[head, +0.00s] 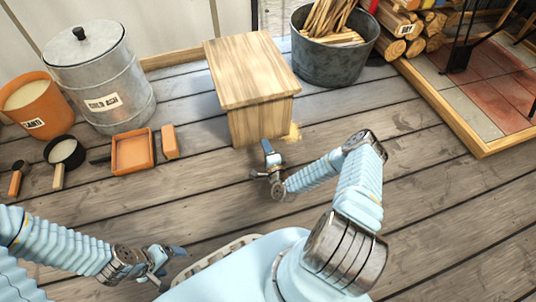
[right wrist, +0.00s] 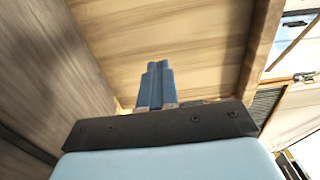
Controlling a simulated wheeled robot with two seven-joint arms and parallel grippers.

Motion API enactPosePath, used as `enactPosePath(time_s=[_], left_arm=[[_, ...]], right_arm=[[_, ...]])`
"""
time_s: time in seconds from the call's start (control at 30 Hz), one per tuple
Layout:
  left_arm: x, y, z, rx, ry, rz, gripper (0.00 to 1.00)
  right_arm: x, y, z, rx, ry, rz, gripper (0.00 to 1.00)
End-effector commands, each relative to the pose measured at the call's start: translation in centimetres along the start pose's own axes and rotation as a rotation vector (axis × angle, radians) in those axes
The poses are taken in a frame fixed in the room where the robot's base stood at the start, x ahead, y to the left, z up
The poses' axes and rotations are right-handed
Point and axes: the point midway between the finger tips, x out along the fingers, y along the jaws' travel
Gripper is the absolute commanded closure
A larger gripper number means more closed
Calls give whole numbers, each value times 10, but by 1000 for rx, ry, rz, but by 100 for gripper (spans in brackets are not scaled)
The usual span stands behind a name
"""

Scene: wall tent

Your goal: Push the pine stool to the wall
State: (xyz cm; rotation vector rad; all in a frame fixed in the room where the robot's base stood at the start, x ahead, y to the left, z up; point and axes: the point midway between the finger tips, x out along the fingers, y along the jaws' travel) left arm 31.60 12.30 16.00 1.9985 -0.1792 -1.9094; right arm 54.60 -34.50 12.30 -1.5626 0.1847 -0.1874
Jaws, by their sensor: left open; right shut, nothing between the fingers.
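The pine stool (head: 252,72), a boxy block of pale wood, stands upright on the plank floor in front of the pale wall (head: 165,18). Its back foot is hidden, so I cannot tell how wide the gap to the wall is. My right gripper (head: 268,148) is shut and empty, low at the stool's near side. In the right wrist view its closed fingers (right wrist: 155,83) point at the stool's wooden face (right wrist: 165,45); I cannot tell whether they touch. My left gripper (head: 172,262) is open and empty above the floor, lower left, away from the stool.
A galvanized ash bin (head: 100,80) stands left of the stool, and a metal tub (head: 335,62) with kindling stands close on its right. An orange tray (head: 133,152) and a small block (head: 170,141) lie front left. Floor in front is clear.

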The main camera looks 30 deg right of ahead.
Motion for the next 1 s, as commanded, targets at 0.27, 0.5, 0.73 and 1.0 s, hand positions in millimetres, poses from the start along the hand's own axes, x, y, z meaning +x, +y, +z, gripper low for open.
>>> enactPosePath(time_s=[0.27, 0.5, 0.73, 1.0], left_arm=[[11, -4, 0, -1, 3, -1, 21], [14, -6, -1, -1, 4, -1, 21], [14, -6, -1, -1, 4, -1, 21], [14, -6, -1, -2, 4, -1, 21]], right_arm=[[54, 2, 0, -1, 0, -1, 100], [76, 0, 0, -1, -1, 0, 100], [78, 0, 0, 0, -1, 1, 100], [77, 0, 8, 1, -2, 1, 100]])
